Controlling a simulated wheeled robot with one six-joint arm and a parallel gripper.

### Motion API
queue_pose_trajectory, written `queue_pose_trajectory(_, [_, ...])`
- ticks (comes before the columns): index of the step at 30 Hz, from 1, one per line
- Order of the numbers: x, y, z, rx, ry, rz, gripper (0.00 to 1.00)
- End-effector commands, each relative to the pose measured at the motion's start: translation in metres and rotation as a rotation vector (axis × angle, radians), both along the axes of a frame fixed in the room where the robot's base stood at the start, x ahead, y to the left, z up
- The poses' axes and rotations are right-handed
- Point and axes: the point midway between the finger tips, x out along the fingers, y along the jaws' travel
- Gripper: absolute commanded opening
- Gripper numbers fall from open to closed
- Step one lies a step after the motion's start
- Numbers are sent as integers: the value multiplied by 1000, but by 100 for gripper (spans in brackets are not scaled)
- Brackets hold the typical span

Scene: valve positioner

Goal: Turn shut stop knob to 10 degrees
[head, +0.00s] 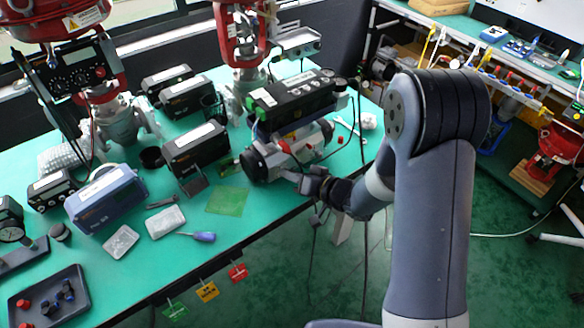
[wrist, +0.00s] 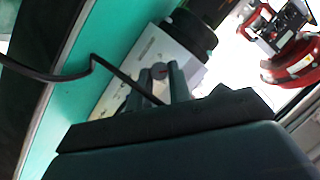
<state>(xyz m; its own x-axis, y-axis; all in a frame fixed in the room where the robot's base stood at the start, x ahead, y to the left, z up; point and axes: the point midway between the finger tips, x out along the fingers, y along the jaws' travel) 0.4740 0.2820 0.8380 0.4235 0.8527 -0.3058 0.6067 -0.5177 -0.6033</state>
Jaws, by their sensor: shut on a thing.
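A small round grey knob (wrist: 160,71) with a reddish mark sits on the light-coloured actuator body (wrist: 148,48) in the wrist view. My gripper's two dark fingers (wrist: 159,78) are shut on the knob, one on each side. No label or degree scale is readable. In the head view the silver and black actuator (head: 292,150) lies near the bench's front edge, with a black positioner box (head: 285,100) above it. My gripper (head: 308,184) reaches its near side from the right. The knob is hidden there.
A dark cable (wrist: 95,62) passes close to my fingers in the wrist view. The green bench (head: 225,255) holds several instrument boxes, a blue screwdriver (head: 202,236) and a dark tray (head: 50,298). A red valve (head: 240,50) stands behind. The floor right of the bench is open.

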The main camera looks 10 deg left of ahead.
Motion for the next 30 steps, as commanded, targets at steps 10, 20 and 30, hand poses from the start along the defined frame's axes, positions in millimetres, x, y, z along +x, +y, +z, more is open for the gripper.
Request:
queue_pose_trajectory(10, [2, -2, -2, 181, 216, -1, 0])
queue_pose_trajectory(20, [3, -2, -4, 276, 325, -1, 0])
queue_pose_trajectory(30, [3, -2, -4, 299, 350, -1, 0])
